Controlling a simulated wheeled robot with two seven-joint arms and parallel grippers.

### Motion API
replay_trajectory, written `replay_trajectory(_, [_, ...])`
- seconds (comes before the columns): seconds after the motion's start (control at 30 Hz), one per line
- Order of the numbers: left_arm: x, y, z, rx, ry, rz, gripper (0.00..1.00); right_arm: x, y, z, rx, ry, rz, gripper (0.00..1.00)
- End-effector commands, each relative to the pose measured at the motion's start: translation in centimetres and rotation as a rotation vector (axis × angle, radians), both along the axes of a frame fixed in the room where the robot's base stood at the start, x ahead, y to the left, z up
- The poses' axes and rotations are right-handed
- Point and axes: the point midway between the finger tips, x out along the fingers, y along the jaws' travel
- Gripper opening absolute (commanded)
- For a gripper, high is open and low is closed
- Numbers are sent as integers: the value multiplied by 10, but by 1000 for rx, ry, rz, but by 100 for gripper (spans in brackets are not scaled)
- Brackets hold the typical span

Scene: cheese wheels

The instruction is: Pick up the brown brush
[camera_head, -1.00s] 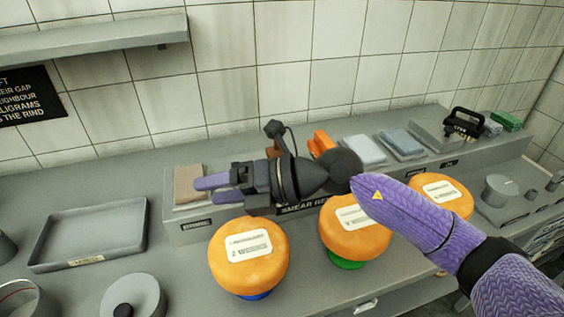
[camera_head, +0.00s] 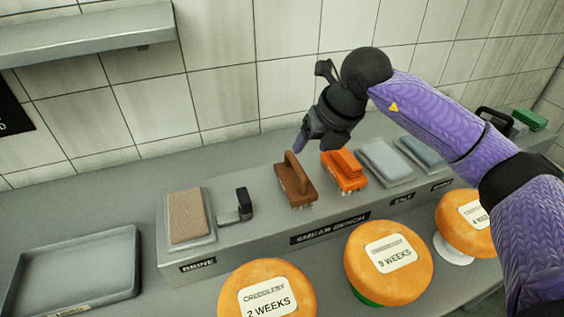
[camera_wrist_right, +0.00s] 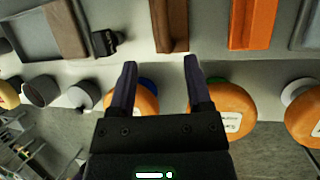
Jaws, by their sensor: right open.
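The brown brush (camera_head: 296,187), a block with an upright handle and bristles below, stands on the grey raised bench. It also shows at the top middle of the right wrist view (camera_wrist_right: 172,22). My right gripper (camera_head: 300,142) hangs over the bench, its purple fingers pointing down just above the brush's handle in the head view. In the wrist view my right gripper (camera_wrist_right: 160,66) is open and empty, its fingers apart, with the brush beyond the tips. My left gripper is not in view.
An orange brush (camera_head: 343,172) stands close to the brown one's right. A brown pad on a tray (camera_head: 187,215) and a small dark block (camera_head: 244,204) are to the left. Orange cheese wheels (camera_head: 388,262) stand in front. Tiled wall rises behind.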

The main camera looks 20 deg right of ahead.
Motion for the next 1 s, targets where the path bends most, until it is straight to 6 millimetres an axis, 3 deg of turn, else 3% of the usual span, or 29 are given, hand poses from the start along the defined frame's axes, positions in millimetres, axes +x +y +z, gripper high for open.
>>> replay_trajectory(0.07, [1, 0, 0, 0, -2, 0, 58, 1, 1, -3, 1, 2, 1, 64])
replay_trajectory(0.6, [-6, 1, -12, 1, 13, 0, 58, 41, 10, -88, 4, 1, 2, 64])
replay_trajectory(0.83, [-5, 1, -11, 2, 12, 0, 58, 43, 10, -90, 2, -1, 2, 64])
replay_trajectory(1.0, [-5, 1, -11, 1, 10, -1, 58, 43, 10, -90, 2, -1, 2, 30])
